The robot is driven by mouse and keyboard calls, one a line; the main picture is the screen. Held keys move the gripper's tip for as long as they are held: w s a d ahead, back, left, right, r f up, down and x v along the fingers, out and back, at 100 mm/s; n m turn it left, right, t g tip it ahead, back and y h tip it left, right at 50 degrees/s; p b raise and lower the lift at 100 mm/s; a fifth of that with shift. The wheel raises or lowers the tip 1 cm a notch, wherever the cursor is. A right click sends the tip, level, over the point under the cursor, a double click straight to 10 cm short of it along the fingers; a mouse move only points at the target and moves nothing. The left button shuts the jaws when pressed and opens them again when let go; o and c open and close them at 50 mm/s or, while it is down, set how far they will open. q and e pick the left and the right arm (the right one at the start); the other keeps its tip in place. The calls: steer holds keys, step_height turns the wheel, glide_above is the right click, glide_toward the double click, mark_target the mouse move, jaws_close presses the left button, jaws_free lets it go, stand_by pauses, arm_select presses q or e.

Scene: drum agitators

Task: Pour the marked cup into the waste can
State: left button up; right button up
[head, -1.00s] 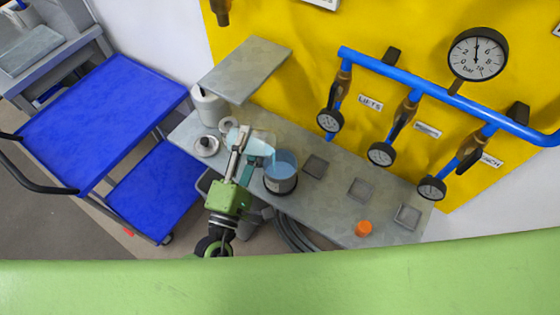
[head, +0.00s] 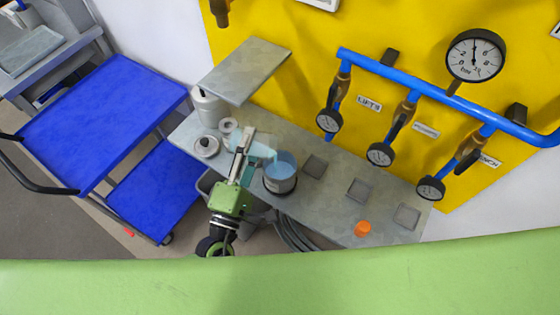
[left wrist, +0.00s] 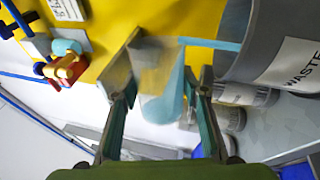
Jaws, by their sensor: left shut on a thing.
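My left gripper (head: 243,155) is shut on a clear cup (head: 262,150) holding pale blue liquid. The cup is tipped toward the grey waste can (head: 281,186), just left of and above its rim. In the left wrist view the cup (left wrist: 160,90) sits between both fingers, and a blue stream runs from its lip into the can (left wrist: 285,45), which bears a "WASTE" label. Blue liquid shows inside the can in the head view. No mark on the cup can be made out. My right gripper is not in view.
The can stands on a narrow grey bench (head: 335,205) with square pads and an orange cap (head: 362,228). A white canister (head: 209,106) and round lid (head: 206,146) stand left, near a raised metal shelf (head: 245,68). A blue cart (head: 105,105) is further left. Gauges and pipe line the yellow wall.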

arm_select(q)
steer(key=shift+d+r+m+p, duration=0.1)
steer(key=shift+r+m+p, duration=0.35)
steer(key=shift+m, duration=0.35)
stand_by(0.4)
steer(key=shift+s+d+f+m+h, duration=0.1)
steer(key=shift+f+m+h, duration=0.2)
steer(key=shift+m, duration=0.1)
